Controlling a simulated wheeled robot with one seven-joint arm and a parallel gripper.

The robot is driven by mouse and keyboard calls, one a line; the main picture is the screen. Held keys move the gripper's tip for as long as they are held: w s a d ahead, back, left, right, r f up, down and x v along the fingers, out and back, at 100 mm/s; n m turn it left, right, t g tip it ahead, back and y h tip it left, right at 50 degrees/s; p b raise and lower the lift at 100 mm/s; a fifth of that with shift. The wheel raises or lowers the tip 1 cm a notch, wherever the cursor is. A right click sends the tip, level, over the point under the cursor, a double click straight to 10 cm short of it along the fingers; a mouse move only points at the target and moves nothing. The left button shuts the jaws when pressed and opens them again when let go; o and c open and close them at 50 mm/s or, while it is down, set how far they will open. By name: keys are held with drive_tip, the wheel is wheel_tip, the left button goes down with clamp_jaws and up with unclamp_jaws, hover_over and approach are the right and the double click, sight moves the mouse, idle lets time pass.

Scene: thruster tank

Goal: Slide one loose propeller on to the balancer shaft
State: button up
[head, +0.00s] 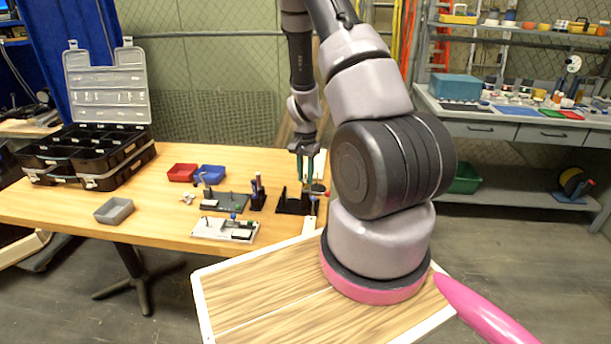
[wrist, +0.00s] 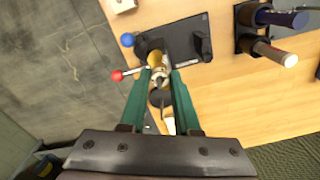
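My gripper (wrist: 162,72) has two green fingers pointing down in the wrist view; it also shows in the head view (head: 306,173), above the far-right part of the wooden table. A black stand (wrist: 203,42) with a flat base, possibly the balancer, lies just beyond the fingertips; it also shows in the head view (head: 290,207). A brass-coloured cylinder (wrist: 155,58) and a silver part (wrist: 158,74) appear in line with the fingertips. I cannot tell whether the fingers touch them. A red ball (wrist: 117,76) on a rod and a blue ball (wrist: 127,40) are beside them. No propeller is clearly recognisable.
A dark holder with upright tools (head: 257,194) stands left of the black stand. Red (head: 182,172) and blue (head: 210,172) bins, a grey tray (head: 114,210) and an open black case (head: 88,150) are farther left. The table's edge is close to the stand.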

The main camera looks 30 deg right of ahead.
drive_tip(key=o, duration=0.3)
wheel_tip(320, 180, up, 15)
drive_tip(key=shift+f, duration=0.1)
idle(0.7)
idle(0.7)
drive_tip(key=s+a+r+n+t+y, duration=0.1)
drive_tip(key=s+a+r+n+t, duration=0.15)
drive_tip(key=s+a+r, duration=0.65)
drive_tip(key=s+a+r+n+t+y, duration=0.1)
drive_tip(key=s+r+n+t, duration=0.15)
drive_tip(key=r, duration=1.25)
drive_tip(key=s+a+r, duration=0.1)
drive_tip(key=s, duration=0.1)
drive_tip(key=s+a+r+n+t, duration=0.1)
drive_tip(key=s+r, duration=0.1)
drive_tip(key=s, duration=0.1)
drive_tip(key=s+a+r+n+t, duration=0.1)
drive_tip(key=s, duration=0.2)
drive_tip(key=shift+s+a+r, duration=0.1)
drive_tip(key=shift+r, duration=0.05)
